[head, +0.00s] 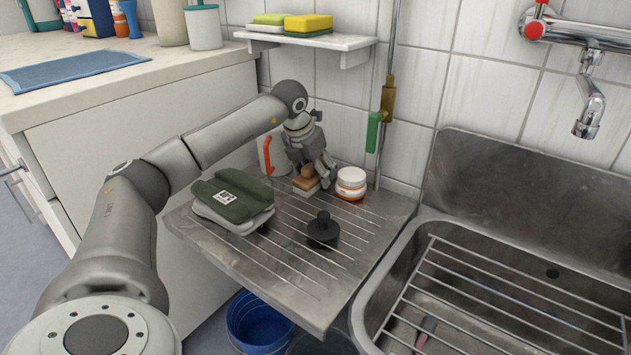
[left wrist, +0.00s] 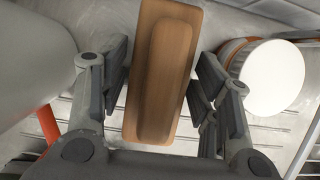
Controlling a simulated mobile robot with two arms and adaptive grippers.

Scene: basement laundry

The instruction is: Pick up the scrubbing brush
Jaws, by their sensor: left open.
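The scrubbing brush (head: 306,181) has a brown wooden back and lies on the ribbed metal drainboard near the wall. In the left wrist view the brush (left wrist: 163,70) shows from above, with a raised wooden grip along its middle. My left gripper (head: 316,176) is over the brush and partly hides it in the head view. In the left wrist view its open fingers (left wrist: 160,85) stand on both sides of the wooden block, with small gaps visible. I cannot tell how far the fingertips are above the board. My right gripper is not in view.
A white-lidded jar (head: 351,184) stands close right of the gripper; a pale jug with an orange handle (head: 268,157) is close left. A green folded cloth (head: 233,197) and a black plug (head: 323,228) lie nearer on the drainboard (head: 290,270). The sink (head: 480,300) is right.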

